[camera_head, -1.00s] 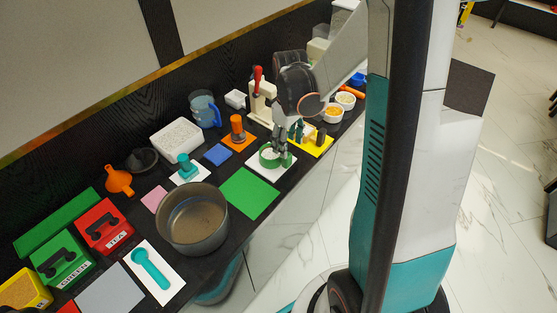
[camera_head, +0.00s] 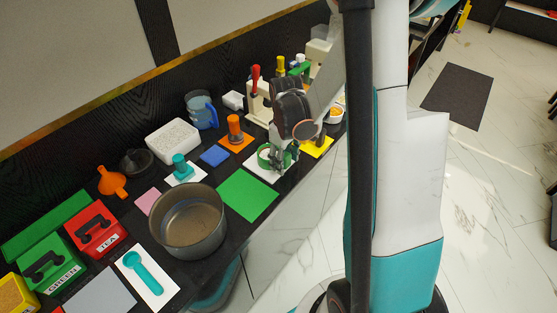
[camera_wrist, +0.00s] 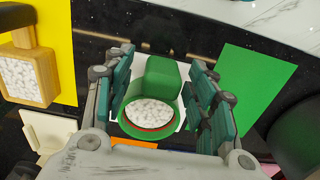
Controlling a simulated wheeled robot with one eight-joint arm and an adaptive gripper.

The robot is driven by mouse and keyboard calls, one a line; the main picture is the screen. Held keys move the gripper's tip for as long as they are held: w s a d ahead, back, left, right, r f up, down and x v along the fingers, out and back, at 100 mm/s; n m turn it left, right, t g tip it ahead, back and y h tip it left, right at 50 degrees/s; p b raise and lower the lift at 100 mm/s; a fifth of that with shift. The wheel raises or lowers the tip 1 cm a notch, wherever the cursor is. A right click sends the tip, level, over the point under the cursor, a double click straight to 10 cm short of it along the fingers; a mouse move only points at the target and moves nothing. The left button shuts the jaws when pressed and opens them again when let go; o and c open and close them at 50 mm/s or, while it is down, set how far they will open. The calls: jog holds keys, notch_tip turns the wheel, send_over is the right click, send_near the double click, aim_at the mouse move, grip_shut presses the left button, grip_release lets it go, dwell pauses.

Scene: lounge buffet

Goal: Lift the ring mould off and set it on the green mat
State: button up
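The ring mould (camera_head: 263,160) is a green ring with a green block-like tab, standing around white grainy contents on a white card. In the wrist view the ring mould (camera_wrist: 163,80) lies between my fingers, its tab upmost and the white contents with a red rim line below. My gripper (camera_wrist: 163,92) is open, with a finger on either side of the tab and narrow gaps showing. In the head view my gripper (camera_head: 280,156) is down at the mould and partly hides it. The green mat (camera_head: 247,195) lies flat and bare to the left; it also shows in the wrist view (camera_wrist: 246,85).
A large grey pot (camera_head: 188,222) stands just left of the mat. An orange stamp-like object (camera_head: 235,130) and a blue card (camera_head: 215,156) are behind. A yellow mat (camera_wrist: 52,60) with a wooden-framed white-filled piece lies beside the mould. The counter's front edge is close.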

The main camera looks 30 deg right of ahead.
jog(key=c, duration=1.1)
jog(key=shift+r, duration=0.1)
notch_tip(320, 180, up, 20)
jog(key=p, duration=0.7)
